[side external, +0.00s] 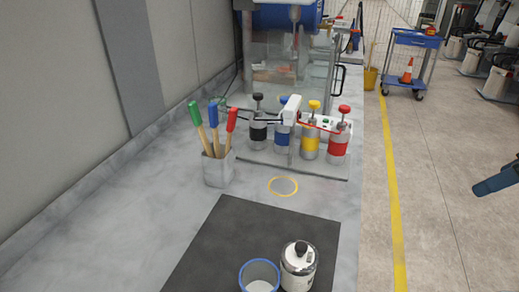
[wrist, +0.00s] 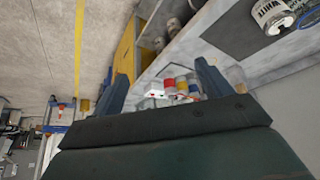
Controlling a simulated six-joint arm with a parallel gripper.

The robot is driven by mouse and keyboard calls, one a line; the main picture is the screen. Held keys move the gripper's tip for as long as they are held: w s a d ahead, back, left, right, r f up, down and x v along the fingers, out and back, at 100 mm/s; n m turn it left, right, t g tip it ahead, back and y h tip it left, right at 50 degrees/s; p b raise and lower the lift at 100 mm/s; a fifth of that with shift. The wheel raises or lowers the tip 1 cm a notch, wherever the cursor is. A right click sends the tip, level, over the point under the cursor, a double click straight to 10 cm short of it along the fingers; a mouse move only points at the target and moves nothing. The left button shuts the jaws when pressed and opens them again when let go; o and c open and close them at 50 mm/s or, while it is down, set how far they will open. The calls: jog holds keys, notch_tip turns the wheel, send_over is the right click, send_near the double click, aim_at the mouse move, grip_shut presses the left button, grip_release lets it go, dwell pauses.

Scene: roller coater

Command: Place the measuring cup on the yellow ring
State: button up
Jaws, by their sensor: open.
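The measuring cup (side external: 259,277) appears to be the clear cup with a blue rim, upright on the black mat at the bottom of the side view and cut off by the frame edge. Part of its blue rim (wrist: 307,18) shows at the top right of the wrist view. The yellow ring (side external: 283,186) lies flat on the grey counter beyond the mat, with nothing on it. My gripper (wrist: 161,78) is open and empty, its two blue fingers far apart. It is away from the cup; a blue finger shows at the right edge of the side view.
A white canister (side external: 298,266) stands close beside the cup. A pot with colour-handled brushes (side external: 217,168) is left of the ring. Several colour-banded cans (side external: 310,145) stand behind it, before the coater. A blue cart (side external: 413,45) stands on the floor at right.

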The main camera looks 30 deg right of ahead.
jog(key=w+a+f+n+y, duration=0.1)
jog(key=w+a+n+y, duration=0.1)
jog(key=a, duration=0.6)
jog(key=w+a+f+n+g+y, duration=0.1)
jog(key=w+a+f+n+y, duration=0.1)
jog(key=a+n+y, duration=0.2)
jog(key=w+a+f+n+g+y, duration=0.1)
jog(key=a+n, duration=0.6)
jog(key=a, duration=0.7)
jog(key=shift+w+f+n+y, duration=0.3)
jog(key=shift+w+f+y, duration=0.4)
jog(key=shift+w+y, duration=0.3)
jog(key=shift+w+a+f, duration=0.1)
jog(key=shift+x, duration=4.15)
jog(key=shift+w+f, duration=0.1)
jog(key=shift+f, duration=0.05)
